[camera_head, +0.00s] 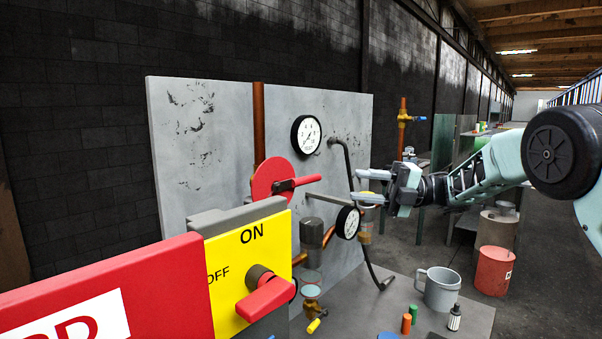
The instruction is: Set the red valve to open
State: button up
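The red valve is a round red disc (268,177) on the grey panel, with a red lever (299,183). The lever points right, almost level and tilted slightly up, with a dark part near its pivot. My gripper (357,185) is to the right of the lever tip, with a visible gap in the picture. Its two fingers point left and are apart, with nothing held between them. The depth between the gripper and the lever is hard to judge from this one view.
A yellow ON/OFF box (231,287) with a red knob and a red sign (110,290) stand in the left foreground. Gauges (306,134) and pipes are on the panel (200,140). A grey mug (438,289) and small bottles stand on the bench at lower right.

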aim_at(300, 179)
jog(key=a+p, duration=0.2)
jog(key=a, duration=0.2)
jog(key=s+a+r+p, duration=0.1)
jog(key=a+p, duration=0.1)
jog(key=a, duration=0.2)
jog(key=a+r+p, duration=0.1)
jog(key=a+p, duration=0.1)
jog(key=a, duration=0.2)
jog(key=shift+s+a, duration=0.35)
jog(key=shift+a+f+p, duration=0.1)
jog(key=shift+a+p, duration=0.2)
jog(key=shift+a, duration=0.35)
grip_shut()
